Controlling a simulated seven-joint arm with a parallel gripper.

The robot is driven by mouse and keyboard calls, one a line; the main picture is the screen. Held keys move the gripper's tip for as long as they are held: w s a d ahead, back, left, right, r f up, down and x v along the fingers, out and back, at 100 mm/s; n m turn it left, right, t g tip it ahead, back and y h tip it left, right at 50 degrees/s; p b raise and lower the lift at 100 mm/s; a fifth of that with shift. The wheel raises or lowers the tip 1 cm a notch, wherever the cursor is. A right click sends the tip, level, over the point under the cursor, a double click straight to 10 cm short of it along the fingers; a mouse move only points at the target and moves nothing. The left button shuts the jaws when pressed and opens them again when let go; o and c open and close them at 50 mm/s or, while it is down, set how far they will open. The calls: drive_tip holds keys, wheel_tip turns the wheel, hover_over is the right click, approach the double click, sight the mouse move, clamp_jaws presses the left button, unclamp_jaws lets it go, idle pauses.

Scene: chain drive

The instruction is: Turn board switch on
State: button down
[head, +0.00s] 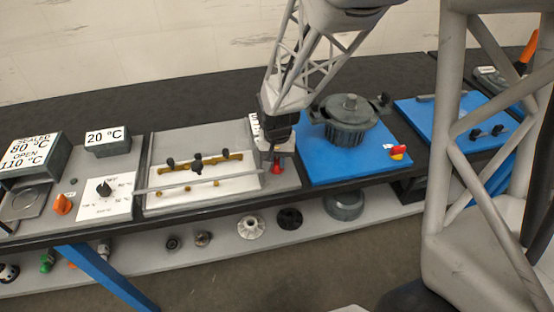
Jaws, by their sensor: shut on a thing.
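My gripper (276,152) reaches down at the right end of the grey board (222,136). It is shut on a red switch knob (277,168), whose lower part shows just below the fingers. The upper part of the knob and its base are hidden by the gripper, so I cannot tell which way it is turned. A small white label (254,124) stands just left of the gripper, partly covered by it.
The grey board carries a white panel with brass parts (200,166) and a long bar. To the right, a blue board (320,163) holds a grey lidded pot (347,118) and a red-yellow switch (398,152). To the left are an orange knob (62,204) and a dial (104,187).

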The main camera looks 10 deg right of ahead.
sight(277, 160)
drive_tip(key=m, duration=1.4)
drive_tip(key=shift+m, duration=0.4)
drive_tip(key=c, duration=1)
unclamp_jaws()
drive_tip(key=shift+c, duration=0.2)
drive_tip(key=shift+r, duration=0.15)
drive_tip(key=shift+r, duration=3.8)
